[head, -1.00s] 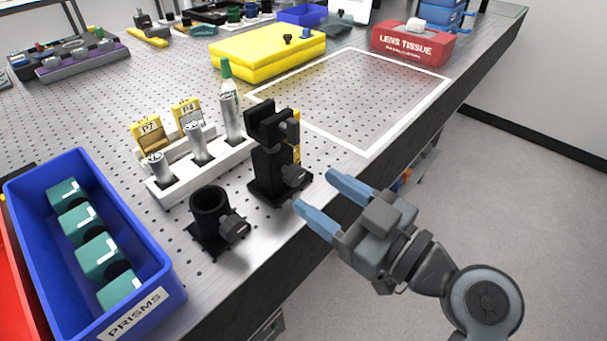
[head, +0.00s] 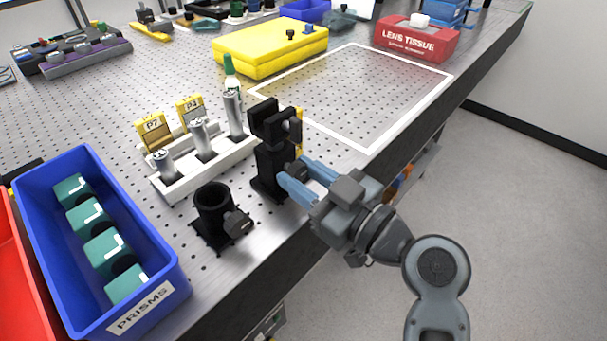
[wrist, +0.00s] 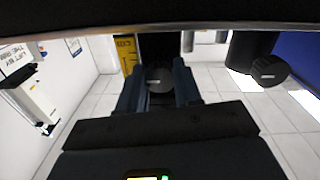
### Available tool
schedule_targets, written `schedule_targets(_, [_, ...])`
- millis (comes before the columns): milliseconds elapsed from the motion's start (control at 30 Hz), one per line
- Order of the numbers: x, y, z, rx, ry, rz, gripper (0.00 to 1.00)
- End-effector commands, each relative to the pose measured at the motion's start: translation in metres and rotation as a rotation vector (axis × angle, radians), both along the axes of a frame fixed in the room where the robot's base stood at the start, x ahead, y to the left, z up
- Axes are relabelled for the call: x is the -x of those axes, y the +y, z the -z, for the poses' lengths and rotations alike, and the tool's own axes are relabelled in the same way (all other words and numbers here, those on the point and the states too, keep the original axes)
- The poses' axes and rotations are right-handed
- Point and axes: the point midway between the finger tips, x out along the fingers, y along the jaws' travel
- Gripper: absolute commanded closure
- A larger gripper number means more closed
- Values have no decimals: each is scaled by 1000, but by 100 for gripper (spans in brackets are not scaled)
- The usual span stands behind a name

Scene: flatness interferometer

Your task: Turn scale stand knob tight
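The scale stand (head: 268,168) is a black post-like holder with a clamp-shaped top, standing upright near the table's front edge. Its dark round knob (wrist: 158,80) sits between my two fingertips in the wrist view and fills the gap between them. My gripper (head: 293,170) reaches in from the right in the head view, with blue fingers on either side of the knob. The fingers look closed up against its sides. In the head view the fingers hide most of the knob. A yellow scale piece (wrist: 125,50) shows behind the stand.
A second black holder with its own knob (head: 238,222) stands close by at the left. Behind are a white rack (head: 180,182) with metal posts and a green-capped bottle (head: 230,72). A blue prism bin (head: 165,290) is at left. The white-outlined area (head: 375,95) is clear.

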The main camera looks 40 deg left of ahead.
Motion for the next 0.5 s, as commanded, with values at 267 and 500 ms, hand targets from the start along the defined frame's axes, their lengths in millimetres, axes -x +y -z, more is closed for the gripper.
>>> schedule_targets(267, [0,0,0,0,0,0,96])
schedule_targets(500, [0,0,0,-1,17,0,97])
